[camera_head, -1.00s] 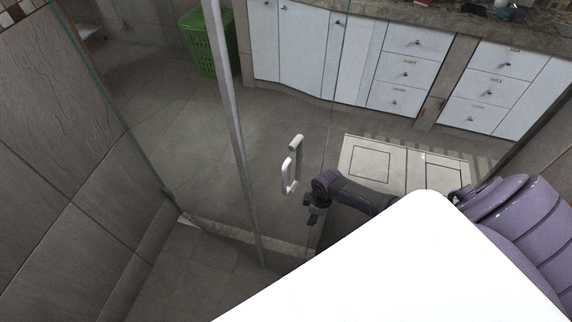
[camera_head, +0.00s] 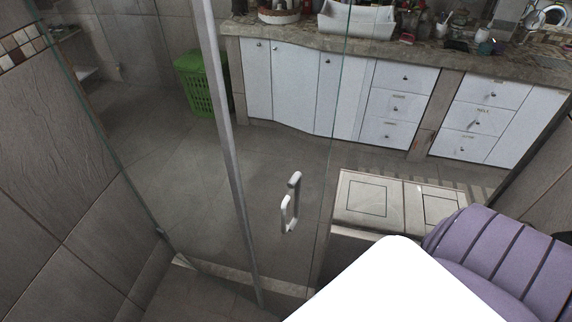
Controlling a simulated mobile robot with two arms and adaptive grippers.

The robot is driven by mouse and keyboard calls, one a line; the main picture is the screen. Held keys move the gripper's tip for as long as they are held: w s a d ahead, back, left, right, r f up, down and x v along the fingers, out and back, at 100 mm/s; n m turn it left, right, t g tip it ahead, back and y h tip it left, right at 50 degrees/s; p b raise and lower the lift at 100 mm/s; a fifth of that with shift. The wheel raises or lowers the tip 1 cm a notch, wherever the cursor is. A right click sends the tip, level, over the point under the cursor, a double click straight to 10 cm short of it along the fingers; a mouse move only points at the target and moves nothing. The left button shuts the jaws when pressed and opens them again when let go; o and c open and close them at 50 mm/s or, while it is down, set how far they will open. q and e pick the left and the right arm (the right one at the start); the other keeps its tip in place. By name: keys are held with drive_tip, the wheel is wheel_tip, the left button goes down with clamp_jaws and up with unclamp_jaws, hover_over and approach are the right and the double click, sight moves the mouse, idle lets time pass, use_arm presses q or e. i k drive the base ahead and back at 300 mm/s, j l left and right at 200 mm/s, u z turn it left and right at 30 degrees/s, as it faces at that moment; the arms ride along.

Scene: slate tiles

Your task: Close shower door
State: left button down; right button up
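The shower door (camera_head: 265,150) is a clear glass panel in the middle of the head view. It runs from a grey metal upright on its left to a thin greenish glass edge on its right. A white and grey D-shaped handle (camera_head: 290,205) sits low on the glass near that edge, with nothing touching it. How far the door stands open is hard to tell. Neither gripper is in view. Only a purple part of my arm shows at the lower right, and my white body covers the bottom centre.
A pale tiled step (camera_head: 407,188) lies right of the door. Behind the glass are a green basket (camera_head: 196,88) and white cabinets (camera_head: 290,88) under a cluttered stone counter (camera_head: 440,58). The grey floor between is clear. A tiled wall (camera_head: 50,150) stands at left.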

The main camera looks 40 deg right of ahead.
sight(203, 13)
drive_tip(key=i+j+z, duration=0.1)
drive_tip(key=z, duration=0.3)
drive_tip(key=i+j+z, duration=0.1)
drive_tip(key=z, duration=0.3)
drive_tip(key=i+j+z, duration=0.1)
drive_tip(key=j+z, duration=0.15)
drive_tip(key=z, duration=0.15)
